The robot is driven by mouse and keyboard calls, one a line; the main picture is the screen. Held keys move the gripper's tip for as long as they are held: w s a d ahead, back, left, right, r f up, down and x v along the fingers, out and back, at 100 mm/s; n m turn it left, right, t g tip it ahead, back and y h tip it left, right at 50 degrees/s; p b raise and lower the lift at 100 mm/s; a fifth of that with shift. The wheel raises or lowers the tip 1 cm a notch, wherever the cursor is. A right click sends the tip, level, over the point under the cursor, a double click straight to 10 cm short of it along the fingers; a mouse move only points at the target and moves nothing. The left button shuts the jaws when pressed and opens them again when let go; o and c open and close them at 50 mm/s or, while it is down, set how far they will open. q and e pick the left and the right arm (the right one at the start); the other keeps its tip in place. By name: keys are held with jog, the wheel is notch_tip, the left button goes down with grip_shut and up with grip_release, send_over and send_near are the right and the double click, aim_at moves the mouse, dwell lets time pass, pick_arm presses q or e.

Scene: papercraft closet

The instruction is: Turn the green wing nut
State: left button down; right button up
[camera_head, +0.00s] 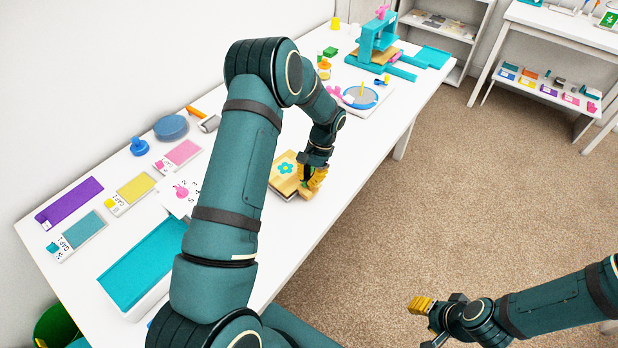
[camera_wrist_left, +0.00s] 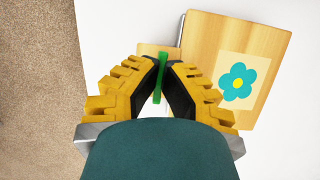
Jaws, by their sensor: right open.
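The green wing nut (camera_wrist_left: 160,82) shows as a thin upright green piece between my left fingertips in the left wrist view. My left gripper (camera_wrist_left: 162,68) has its yellow, black-padded fingers closed in on both sides of it, near the edge of a wooden block. The wooden block (camera_wrist_left: 210,40) carries a pale card with a teal flower (camera_wrist_left: 238,82). In the head view, my left gripper (camera_head: 312,180) is at the right side of this flower block (camera_head: 281,184), and the nut is largely hidden there. My right gripper (camera_head: 428,322) is open and empty over the carpet.
The white table (camera_head: 330,215) holds coloured pads, a teal tray (camera_head: 145,265), a blue round pad (camera_head: 171,127) and a turntable (camera_head: 360,97). A teal press (camera_head: 378,38) stands at the far end. Carpet is clear to the right.

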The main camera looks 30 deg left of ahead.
pick_arm(q)
jog(key=shift+s+f, duration=0.1)
jog(key=c, duration=1.1)
grip_release()
jog(key=v, duration=1.2)
